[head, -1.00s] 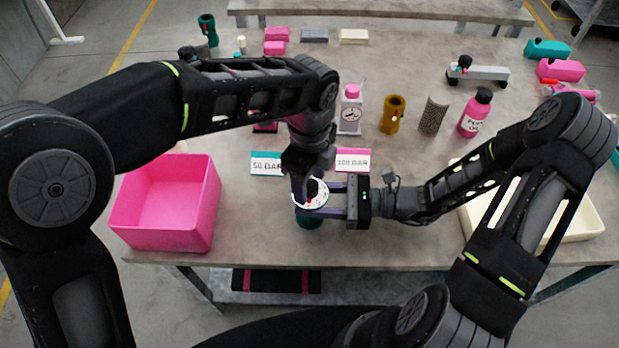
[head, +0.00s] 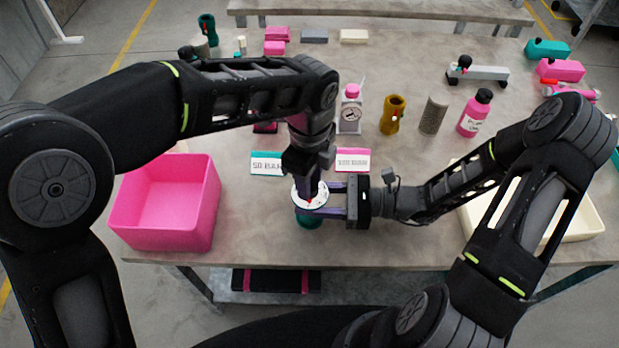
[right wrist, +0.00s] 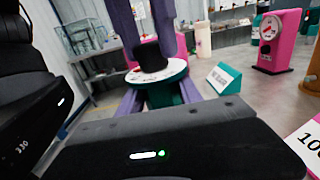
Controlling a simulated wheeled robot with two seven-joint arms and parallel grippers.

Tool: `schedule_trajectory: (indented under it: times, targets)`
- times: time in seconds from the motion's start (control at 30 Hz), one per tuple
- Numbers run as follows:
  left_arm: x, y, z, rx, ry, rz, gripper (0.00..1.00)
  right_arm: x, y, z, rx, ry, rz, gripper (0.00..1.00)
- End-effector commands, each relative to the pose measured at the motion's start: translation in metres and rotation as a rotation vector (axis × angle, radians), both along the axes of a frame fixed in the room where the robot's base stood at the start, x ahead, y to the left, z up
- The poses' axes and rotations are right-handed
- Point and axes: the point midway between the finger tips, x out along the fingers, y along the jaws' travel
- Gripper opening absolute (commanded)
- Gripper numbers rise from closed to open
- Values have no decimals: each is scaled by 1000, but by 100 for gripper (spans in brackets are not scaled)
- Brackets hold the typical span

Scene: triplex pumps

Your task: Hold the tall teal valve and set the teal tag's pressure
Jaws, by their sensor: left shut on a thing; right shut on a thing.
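The teal valve (head: 309,221) stands upright near the table's front edge, with a white dial (head: 299,201) bearing a red mark on top. My right gripper (head: 326,198) comes in from the right, shut on the valve just under the dial. My left gripper (head: 311,195) points down from above, shut on the black knob at the dial's centre. The right wrist view shows the knob (right wrist: 148,55) above the dial (right wrist: 155,72). The teal tag (head: 267,163), reading 50 BAR, stands behind the valve to the left. The dial's exact reading is too small to tell.
A pink tag (head: 352,160) stands behind the valve to the right. A pink bin (head: 165,240) is at left, and a cream tray (head: 585,222) is partly behind my right arm. A pink-capped gauge unit (head: 350,115), a brown valve (head: 393,115) and a pink bottle (head: 476,113) stand farther back.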

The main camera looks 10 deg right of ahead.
Motion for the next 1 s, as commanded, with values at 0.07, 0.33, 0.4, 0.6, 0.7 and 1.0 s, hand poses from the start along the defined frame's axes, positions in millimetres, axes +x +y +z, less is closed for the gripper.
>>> schedule_trajectory:
  times: [0.07,0.33,0.4,0.6,0.7,1.0]
  targets:
    - [0,0,0,-1,-1,18,0,0,0,0,0,0,0,0]
    - [0,0,0,-1,-1,149,0,0,0,0,-1,0,0,0]
    - [0,0,0,-1,-1,200,0,0,0,0,-1,0,0,0]
    - [0,0,1,-1,-1,360,0,0,0,0,-1,0,0,0]
    - [0,0,1,-1,-2,440,0,0,0,0,-1,0,0,0]
    - [0,0,1,-2,-1,622,0,0,0,0,-1,0,0,0]
